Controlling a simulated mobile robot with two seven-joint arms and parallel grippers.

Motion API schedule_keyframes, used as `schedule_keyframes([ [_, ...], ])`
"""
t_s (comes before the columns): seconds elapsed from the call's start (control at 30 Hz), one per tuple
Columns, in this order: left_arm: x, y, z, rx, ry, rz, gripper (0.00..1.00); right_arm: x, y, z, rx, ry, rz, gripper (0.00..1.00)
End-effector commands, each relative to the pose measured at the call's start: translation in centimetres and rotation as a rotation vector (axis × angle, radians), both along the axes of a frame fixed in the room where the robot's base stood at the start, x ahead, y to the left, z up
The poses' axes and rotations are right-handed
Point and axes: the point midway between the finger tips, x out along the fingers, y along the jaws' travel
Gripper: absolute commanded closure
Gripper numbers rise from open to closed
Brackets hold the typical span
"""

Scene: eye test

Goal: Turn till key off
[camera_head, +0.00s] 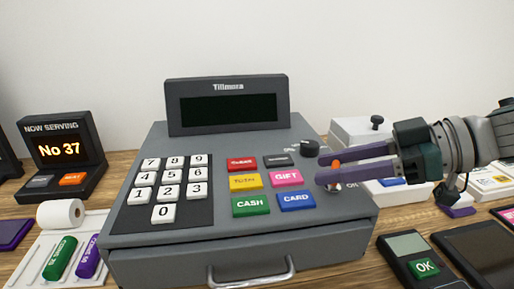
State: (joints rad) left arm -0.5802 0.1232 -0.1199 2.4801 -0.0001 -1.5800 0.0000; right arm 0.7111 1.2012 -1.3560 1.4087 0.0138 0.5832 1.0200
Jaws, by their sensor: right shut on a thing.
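The grey till (235,240) stands on the wooden counter, its display (228,108) dark. A small orange piece, seemingly the till key (336,163), shows between the fingers of my right gripper (321,169), at the right of the till's top. The purple fingers are shut on it and hide most of it, so its angle cannot be told. A round metallic part (333,187) shows just below the fingers. A black knob (310,148) with small, unreadable white labels sits just behind the upper fingertip. My left gripper is not in view.
A keypad (162,190) and coloured buttons, including the pink GIFT button (287,177), lie left of the gripper. A card terminal (420,262) stands at front right. A NOW SERVING display (62,152) and a paper roll (60,214) are at left.

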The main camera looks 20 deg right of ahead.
Motion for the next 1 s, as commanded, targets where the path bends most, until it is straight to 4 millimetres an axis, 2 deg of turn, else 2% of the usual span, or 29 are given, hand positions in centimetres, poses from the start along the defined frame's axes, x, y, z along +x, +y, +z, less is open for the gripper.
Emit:
schedule_keyframes([
  [0.3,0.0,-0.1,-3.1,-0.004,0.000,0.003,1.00,0.3,0.0,-0.5,-0.002,-0.006,0.267,1.00],
  [0.6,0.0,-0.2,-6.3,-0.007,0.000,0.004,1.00,0.2,0.1,-0.4,0.003,-0.005,0.441,1.00],
  [1.0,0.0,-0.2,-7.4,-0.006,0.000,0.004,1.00,0.1,0.2,0.1,0.005,-0.003,0.519,1.00],
])
